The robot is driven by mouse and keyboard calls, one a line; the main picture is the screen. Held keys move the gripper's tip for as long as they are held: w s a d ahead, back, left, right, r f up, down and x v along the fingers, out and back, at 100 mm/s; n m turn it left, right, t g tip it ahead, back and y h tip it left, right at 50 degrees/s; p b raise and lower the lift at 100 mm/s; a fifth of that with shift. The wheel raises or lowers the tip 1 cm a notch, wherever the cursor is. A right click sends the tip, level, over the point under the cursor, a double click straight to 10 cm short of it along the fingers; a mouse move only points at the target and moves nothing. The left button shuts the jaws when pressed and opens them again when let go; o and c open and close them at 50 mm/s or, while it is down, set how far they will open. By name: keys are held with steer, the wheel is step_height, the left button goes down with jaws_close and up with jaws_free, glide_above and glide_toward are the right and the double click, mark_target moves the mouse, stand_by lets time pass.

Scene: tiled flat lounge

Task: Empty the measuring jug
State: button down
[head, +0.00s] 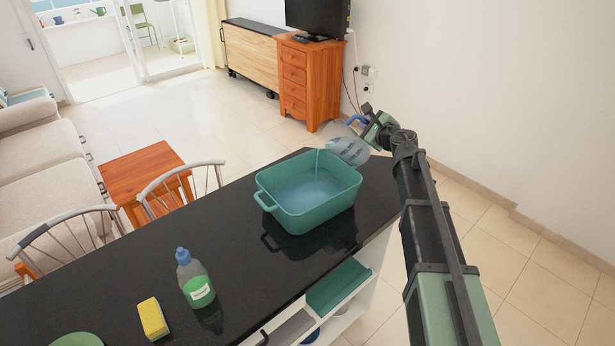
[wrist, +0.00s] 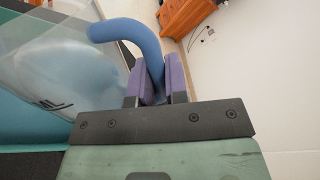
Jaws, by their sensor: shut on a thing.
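The measuring jug (head: 348,150) is clear with a blue handle and is tipped over the right rim of the green basin (head: 318,218). A thin stream falls from the jug into the basin, where bluish water lies. My gripper (head: 373,125) is shut on the jug's blue handle, just right of and above the basin. In the wrist view the purple fingers of my gripper (wrist: 157,88) close on the blue handle (wrist: 145,35), and the jug's clear body (wrist: 70,75) fills the left side. How much liquid the jug holds is hard to tell.
The basin stands on a black counter (head: 130,260). A soap bottle (head: 196,280) and a yellow sponge (head: 153,319) stand nearer, beside a green dish (head: 76,340) at the bottom edge. Chairs (head: 180,180) line the counter's far side. Bare counter lies left of the basin.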

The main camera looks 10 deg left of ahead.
mark_target(352, 139)
steer(key=shift+s+a+r+n+p, duration=0.15)
steer(key=shift+a+r+n+p, duration=0.15)
steer(key=shift+a+n+p, duration=0.25)
stand_by(0.5)
steer(key=shift+s+a+f+n+h+b, duration=0.25)
steer(key=shift+a+f+n+h+b, duration=0.15)
steer(key=shift+a+f+n+b, duration=0.25)
stand_by(0.9)
steer(key=shift+s+a+r+n+h+p, duration=0.15)
steer(key=shift+a+n, duration=0.2)
steer(key=shift+n, duration=0.1)
steer(key=shift+s+a+r+n+h+p, duration=0.1)
steer(key=shift+s+a+n+h+p, duration=0.05)
steer(key=shift+a+n, duration=0.25)
stand_by(0.4)
